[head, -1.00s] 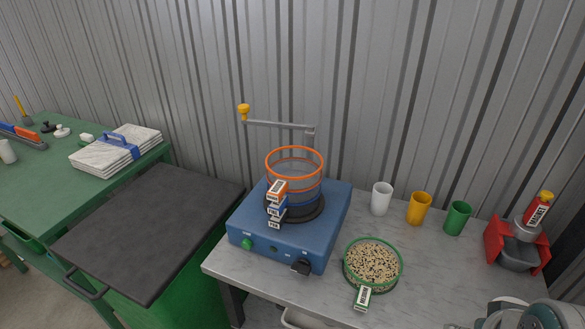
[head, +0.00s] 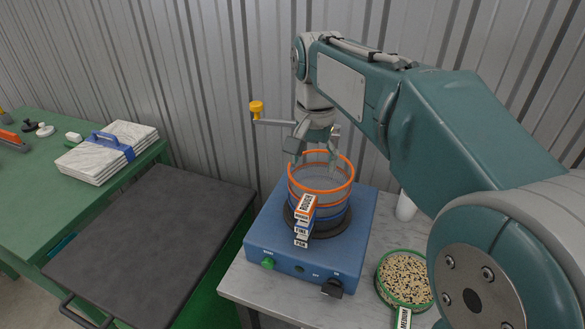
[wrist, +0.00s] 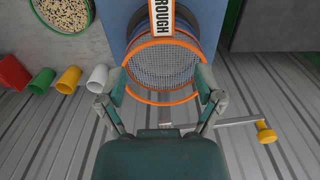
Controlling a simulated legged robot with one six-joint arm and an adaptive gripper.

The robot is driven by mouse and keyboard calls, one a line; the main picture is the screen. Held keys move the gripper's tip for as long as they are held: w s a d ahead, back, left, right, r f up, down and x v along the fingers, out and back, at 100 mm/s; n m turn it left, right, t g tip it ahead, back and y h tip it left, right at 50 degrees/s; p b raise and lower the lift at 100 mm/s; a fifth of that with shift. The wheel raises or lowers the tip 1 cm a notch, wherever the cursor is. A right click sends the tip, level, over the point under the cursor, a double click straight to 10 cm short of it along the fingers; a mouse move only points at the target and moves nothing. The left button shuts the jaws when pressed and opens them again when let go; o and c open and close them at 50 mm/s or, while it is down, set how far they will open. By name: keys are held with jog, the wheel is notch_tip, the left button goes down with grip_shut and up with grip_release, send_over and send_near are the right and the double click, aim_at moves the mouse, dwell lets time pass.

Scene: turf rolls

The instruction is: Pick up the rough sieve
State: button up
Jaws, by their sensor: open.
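The rough sieve (head: 321,172) is the top ring of a stack, with an orange rim, a mesh and an orange tag reading ROUGH. It sits on the blue shaker machine (head: 279,238), above lower sieves with blue tags. In the wrist view the rough sieve (wrist: 162,68) lies ahead with its tag at the top edge. My gripper (head: 318,152) is open and empty above the sieve's far rim, pointing down. In the wrist view my gripper's fingers (wrist: 161,88) are spread to either side of the rim, and I cannot tell whether they touch it.
A crank arm with a yellow knob (head: 257,108) stands behind the stack. A green sieve of seeds (head: 405,279) sits at the right. White, yellow and green cups (wrist: 69,78) line the wall side. A dark flat plate (head: 150,238) lies left of the machine.

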aim_at(309, 196)
jog(key=shift+w+a+f, duration=0.1)
jog(key=shift+a+f, duration=0.6)
jog(key=f, duration=0.1)
jog(key=d+f, duration=0.1)
jog(key=f, duration=0.2)
jog(key=shift+d+f, duration=0.15)
jog(key=shift+d, duration=0.1)
jog(key=f, duration=0.5)
jog(key=shift+w+a+f, duration=0.1)
jog(key=shift+w+a, duration=0.05)
jog(key=shift+a, duration=0.2)
jog(key=shift+d, duration=0.25)
jog(key=shift+c, duration=0.3)
jog(key=c, duration=1.1)
jog(key=shift+a, duration=0.1)
grip_shut()
